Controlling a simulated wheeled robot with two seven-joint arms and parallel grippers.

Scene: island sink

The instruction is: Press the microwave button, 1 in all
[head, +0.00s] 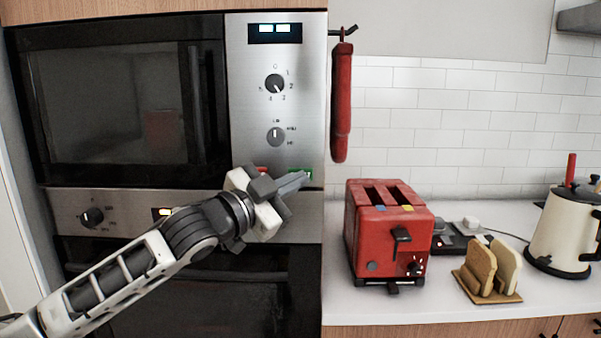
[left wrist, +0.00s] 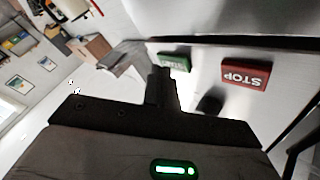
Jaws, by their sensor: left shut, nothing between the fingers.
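The microwave (head: 125,100) is built into the wall at the left, with a steel control panel (head: 253,115). Low on the panel are a green button (head: 308,173) and a red button (head: 261,169). The left wrist view shows the green button (left wrist: 174,61) and the red one, marked STOP (left wrist: 246,75). My left gripper (head: 300,177) is shut and empty, its tips at the green button and partly covering it. In the left wrist view the closed fingers (left wrist: 162,78) reach just below the green button. I cannot tell whether they touch it. My right gripper is not in view.
A red toaster (head: 375,235) stands on the white counter (head: 450,300) to the right, with a bread rack (head: 483,275) and a cream kettle (head: 562,232) beyond. A red mitt (head: 342,100) hangs beside the panel. An oven (head: 200,290) is below the microwave.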

